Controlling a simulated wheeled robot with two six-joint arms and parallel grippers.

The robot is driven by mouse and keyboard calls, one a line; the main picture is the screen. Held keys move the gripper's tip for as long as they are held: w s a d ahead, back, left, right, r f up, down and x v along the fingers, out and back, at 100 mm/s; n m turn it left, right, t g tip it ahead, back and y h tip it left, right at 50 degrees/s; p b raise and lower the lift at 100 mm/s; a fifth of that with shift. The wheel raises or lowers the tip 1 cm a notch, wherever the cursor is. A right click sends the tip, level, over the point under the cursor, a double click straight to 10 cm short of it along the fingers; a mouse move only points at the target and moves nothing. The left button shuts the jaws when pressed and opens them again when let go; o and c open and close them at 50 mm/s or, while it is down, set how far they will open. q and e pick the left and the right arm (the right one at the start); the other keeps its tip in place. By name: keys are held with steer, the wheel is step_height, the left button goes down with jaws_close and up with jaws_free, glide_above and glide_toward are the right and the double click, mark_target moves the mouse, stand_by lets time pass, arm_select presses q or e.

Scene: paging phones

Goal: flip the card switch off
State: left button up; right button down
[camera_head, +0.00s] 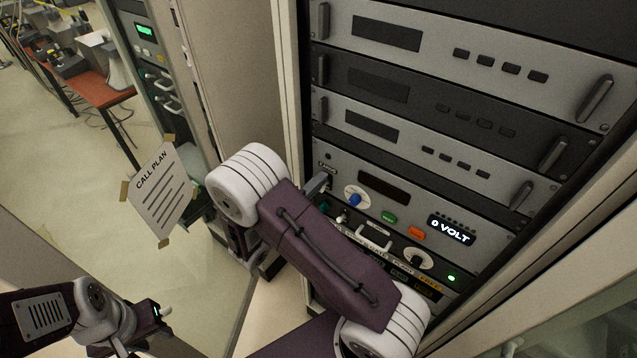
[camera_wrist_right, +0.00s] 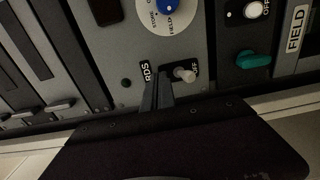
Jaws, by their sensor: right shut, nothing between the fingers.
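The switch panel (camera_head: 385,213) is the lighter rack unit with a blue knob (camera_head: 354,199); that knob also shows at the top of the right wrist view (camera_wrist_right: 170,3). In the right wrist view a small pale toggle (camera_wrist_right: 185,75) sticks out beside a label ending in "RDS" and another that seems to read "OFF". My right gripper (camera_head: 317,185) is shut and empty at the panel's left end. Its fingertips (camera_wrist_right: 157,90) are just left of the toggle in the wrist view; contact is unclear. In the head view the gripper hides the toggle. My left gripper (camera_head: 157,310) is low at left, away from the rack.
Below the panel is a darker unit with a white knob and a teal knob (camera_wrist_right: 253,60). A "0 VOLT" display (camera_head: 451,230) and green and orange buttons lie further right. A "CALL PLAN" sheet (camera_head: 160,195) is at left. The floor at left is open.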

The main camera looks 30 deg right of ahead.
steer(key=b+v, duration=0.1)
steer(key=v, duration=0.7)
steer(key=shift+b, duration=0.3)
steer(key=shift+f, duration=0.1)
steer(key=s+d+f+m+g+y+b, duration=0.35)
steer(key=s+f+g+y+b, duration=0.55)
steer(key=s+f, duration=0.55)
steer(key=w+a+f+m+t+y+b, duration=0.1)
steer(key=w+a+f+t+y+b, duration=0.2)
steer(key=a+f+y, duration=0.4)
steer(key=shift+w+f+y+b, duration=0.2)
steer(key=shift+y+b, duration=0.2)
steer(key=shift+b, duration=0.5)
